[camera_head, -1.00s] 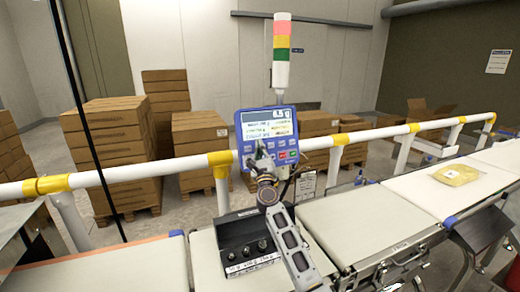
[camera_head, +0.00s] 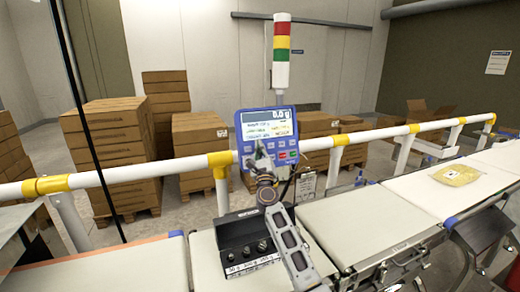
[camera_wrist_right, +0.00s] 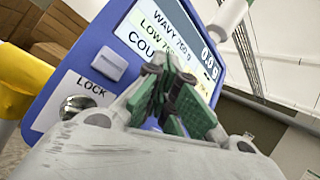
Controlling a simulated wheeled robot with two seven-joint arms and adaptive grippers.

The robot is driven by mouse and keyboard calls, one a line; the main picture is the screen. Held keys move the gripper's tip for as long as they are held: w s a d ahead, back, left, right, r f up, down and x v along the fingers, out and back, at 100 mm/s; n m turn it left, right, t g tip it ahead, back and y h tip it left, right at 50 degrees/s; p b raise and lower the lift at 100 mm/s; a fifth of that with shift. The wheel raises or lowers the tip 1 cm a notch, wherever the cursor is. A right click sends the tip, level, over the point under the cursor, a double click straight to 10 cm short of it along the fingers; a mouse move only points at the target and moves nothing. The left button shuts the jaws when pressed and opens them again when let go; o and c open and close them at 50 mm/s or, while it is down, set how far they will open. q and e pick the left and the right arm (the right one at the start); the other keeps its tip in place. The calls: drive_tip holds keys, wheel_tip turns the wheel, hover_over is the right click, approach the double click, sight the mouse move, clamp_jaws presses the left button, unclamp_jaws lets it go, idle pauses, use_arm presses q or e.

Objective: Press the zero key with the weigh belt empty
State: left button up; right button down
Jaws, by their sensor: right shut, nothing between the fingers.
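The blue weigher panel (camera_head: 250,147) stands on a post behind the belts, with a lit screen (camera_head: 267,124) and rows of keys below. Its screen reads about 0.0 g at the top in the head view. My right gripper (camera_head: 259,158) is shut and empty, its fingertips at the left part of the key rows. In the right wrist view the green-padded fingers (camera_wrist_right: 172,98) are together in front of the panel (camera_wrist_right: 85,60) and hide the keys behind them; I cannot tell whether they touch one. The weigh belt (camera_head: 365,228) is bare. My left gripper is out of view.
A yellow bag (camera_head: 456,175) lies on the belt at the right. A black box with knobs (camera_head: 240,236) stands beside my right arm. A white rail (camera_head: 125,174) with yellow joints runs behind the belts. A signal tower (camera_head: 282,60) rises behind the panel.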

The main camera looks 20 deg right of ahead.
drive_tip(key=shift+s, duration=0.1)
drive_tip(key=shift+s+r+p, duration=0.2)
drive_tip(key=shift+s+p, duration=0.4)
drive_tip(key=shift+s, duration=0.05)
drive_tip(key=s+p, duration=0.1)
drive_tip(key=s, duration=0.1)
drive_tip(key=s+r+p, duration=0.1)
drive_tip(key=s+p, duration=0.1)
drive_tip(key=s, duration=0.1)
drive_tip(key=shift+a+r, duration=0.15)
drive_tip(key=shift+r, duration=0.05)
idle(0.5)
drive_tip(key=shift+f, duration=0.1)
idle(0.8)
